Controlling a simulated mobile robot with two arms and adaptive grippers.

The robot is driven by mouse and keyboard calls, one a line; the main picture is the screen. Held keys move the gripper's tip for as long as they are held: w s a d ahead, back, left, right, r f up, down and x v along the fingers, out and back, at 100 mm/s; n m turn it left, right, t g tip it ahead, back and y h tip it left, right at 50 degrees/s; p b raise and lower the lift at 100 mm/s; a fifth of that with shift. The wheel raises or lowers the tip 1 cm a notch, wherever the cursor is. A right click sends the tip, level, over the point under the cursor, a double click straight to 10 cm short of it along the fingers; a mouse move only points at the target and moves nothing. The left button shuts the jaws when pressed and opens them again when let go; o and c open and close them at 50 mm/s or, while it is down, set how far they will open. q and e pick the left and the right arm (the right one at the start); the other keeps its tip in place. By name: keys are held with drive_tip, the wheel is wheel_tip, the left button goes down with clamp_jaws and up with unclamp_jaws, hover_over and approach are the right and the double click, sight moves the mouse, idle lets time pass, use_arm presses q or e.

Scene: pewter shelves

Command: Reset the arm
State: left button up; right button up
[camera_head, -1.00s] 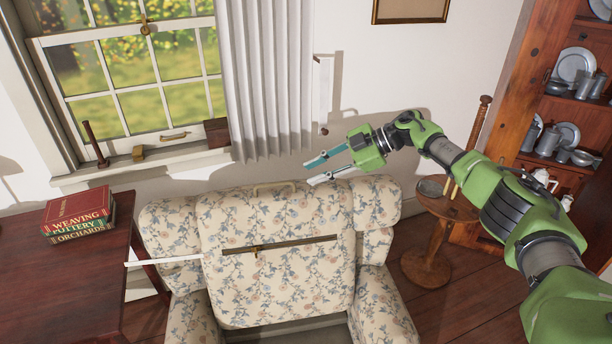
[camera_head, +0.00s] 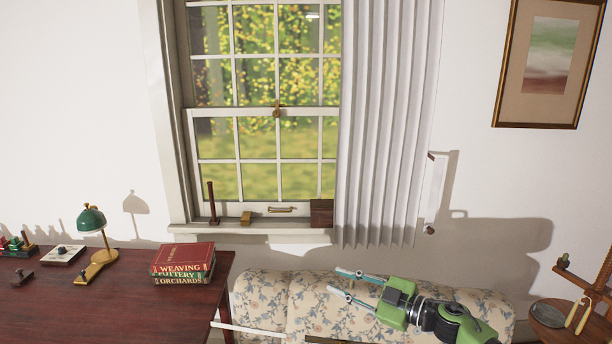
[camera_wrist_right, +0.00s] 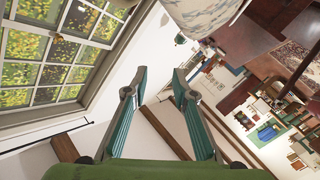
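My right arm, green and grey, comes in at the bottom right of the head view. My left gripper is in neither view.
A dark desk (camera_head: 120,310) at lower left holds stacked books (camera_head: 182,264) and a green lamp (camera_head: 91,220). Small items stand on the windowsill (camera_head: 250,228). A round wooden side table (camera_head: 550,315) is at lower right. A white curtain (camera_head: 390,120) hangs beside the window.

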drive_tip(key=s+d+f+m+h, duration=0.4)
drive_tip(key=s+f+m+h, duration=0.35)
drive_tip(key=s, duration=0.35)
drive_tip(key=s+d+f+m+h, duration=0.3)
drive_tip(key=s+f+m+h, duration=0.4)
drive_tip(key=s, duration=0.4)
drive_tip(key=s+d+f+g, duration=0.1)
drive_tip(key=s+f+g, duration=0.1)
drive_tip(key=s, duration=0.5)
drive_tip(key=s+d+f+g+y, duration=0.1)
drive_tip(key=s+d+g, duration=0.1)
drive_tip(key=s, duration=0.6)
drive_tip(key=s+d+f+g, duration=0.1)
drive_tip(key=s+f+g, duration=0.15)
drive_tip(key=s, duration=0.45)
wheel_tip(320, 180, down, 26)
drive_tip(key=s+g, duration=0.2)
drive_tip(key=s+d+f, duration=0.3)
drive_tip(key=s+f, duration=1.3)
drive_tip(key=s, duration=0.1)
drive_tip(key=shift+f+g, duration=0.2)
drive_tip(key=shift+g, duration=0.15)
